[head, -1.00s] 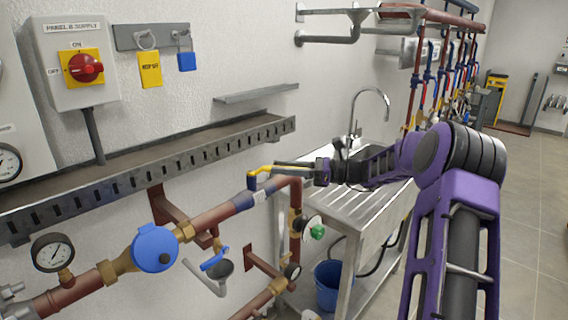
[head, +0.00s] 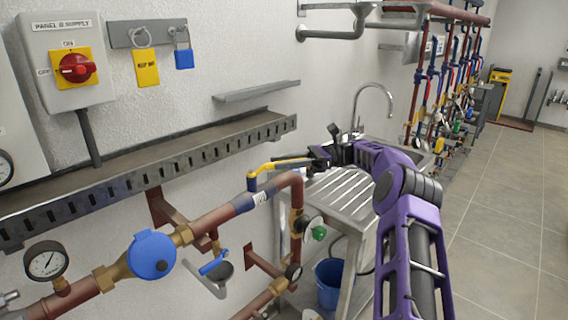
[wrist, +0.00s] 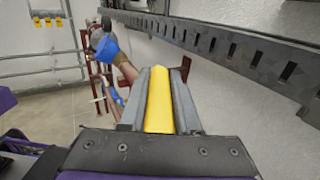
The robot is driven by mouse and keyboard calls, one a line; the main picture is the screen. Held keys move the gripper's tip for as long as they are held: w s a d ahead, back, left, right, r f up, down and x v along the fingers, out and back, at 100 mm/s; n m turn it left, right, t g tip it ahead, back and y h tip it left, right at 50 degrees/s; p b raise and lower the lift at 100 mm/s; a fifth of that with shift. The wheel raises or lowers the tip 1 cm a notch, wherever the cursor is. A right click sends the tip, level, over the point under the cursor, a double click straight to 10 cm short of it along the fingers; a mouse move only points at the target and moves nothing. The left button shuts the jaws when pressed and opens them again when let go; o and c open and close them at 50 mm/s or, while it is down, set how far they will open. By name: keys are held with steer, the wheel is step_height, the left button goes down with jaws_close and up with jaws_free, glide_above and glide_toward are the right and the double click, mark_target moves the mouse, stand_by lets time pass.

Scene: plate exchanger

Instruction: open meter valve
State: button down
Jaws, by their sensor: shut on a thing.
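In the wrist view, the yellow lever (wrist: 159,100) lies lengthwise between my two grey fingers (wrist: 159,105). The lever points right and slightly back from its pivot, roughly along the pipe in the head view. The blue round meter (head: 151,255) sits on the same pipe to the left.
A slotted metal tray (head: 150,178) runs along the wall above the pipe. A steel sink bench (head: 345,205) stands behind and under my arm. A pressure gauge (head: 46,261) is at the lower left. Open floor (head: 500,210) lies on the right.

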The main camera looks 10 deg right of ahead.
stand_by(0.4)
steer(key=c, duration=0.6)
jaws_free()
steer(key=shift+w+r, duration=0.1)
step_height(320, 180, up, 10)
steer(key=shift+f, duration=0.1)
steer(key=shift+c, duration=0.4)
